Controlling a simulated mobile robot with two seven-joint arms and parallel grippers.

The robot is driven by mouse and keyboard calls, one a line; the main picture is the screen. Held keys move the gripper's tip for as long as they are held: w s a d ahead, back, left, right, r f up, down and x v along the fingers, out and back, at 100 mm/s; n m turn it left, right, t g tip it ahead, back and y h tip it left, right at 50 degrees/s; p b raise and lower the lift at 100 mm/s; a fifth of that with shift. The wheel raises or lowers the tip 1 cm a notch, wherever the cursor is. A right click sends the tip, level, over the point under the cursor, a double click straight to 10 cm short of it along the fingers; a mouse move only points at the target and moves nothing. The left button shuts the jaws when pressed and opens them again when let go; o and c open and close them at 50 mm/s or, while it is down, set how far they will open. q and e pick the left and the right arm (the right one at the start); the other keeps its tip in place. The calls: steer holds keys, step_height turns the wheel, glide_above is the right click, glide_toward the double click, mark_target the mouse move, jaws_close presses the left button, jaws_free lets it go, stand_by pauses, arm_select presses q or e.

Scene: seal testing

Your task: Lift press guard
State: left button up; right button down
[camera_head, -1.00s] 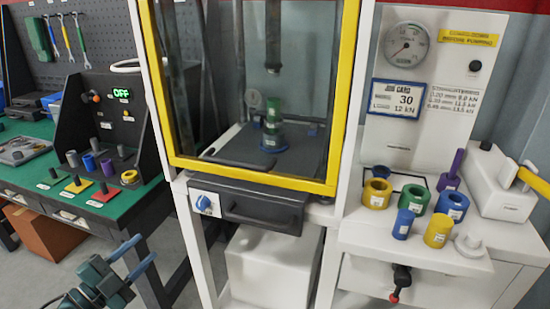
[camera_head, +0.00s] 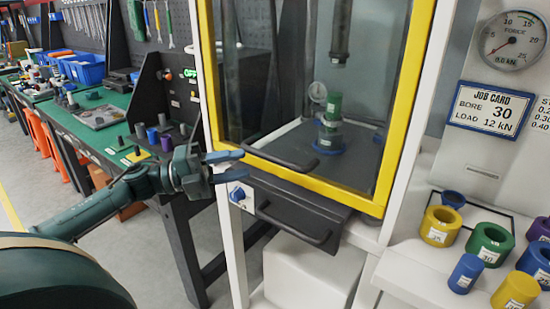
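The press guard (camera_head: 300,180) is a clear pane in a yellow frame, and it is down across the front of the press. Its dark bar handle (camera_head: 281,158) runs along the lower edge. Behind the pane, a green cylindrical stack on a blue base (camera_head: 330,130) stands under the press ram (camera_head: 341,42). My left gripper (camera_head: 242,164) is open and empty. Its two blue-grey fingers point right, just left of the handle's left end. I cannot tell whether they touch the frame. My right gripper is not in view.
A dark drawer (camera_head: 300,208) with a handle and blue knob (camera_head: 238,194) sits below the guard. Coloured rings and cylinders stand on the white shelf (camera_head: 420,265) at right, under a gauge (camera_head: 512,40) and job card (camera_head: 493,108). A green workbench (camera_head: 110,135) stands at left.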

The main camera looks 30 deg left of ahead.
mark_target(273, 158)
arm_select(q)
steer(key=x, duration=0.8)
steer(key=shift+p, duration=0.4)
steer(key=shift+c, duration=0.3)
jaws_close()
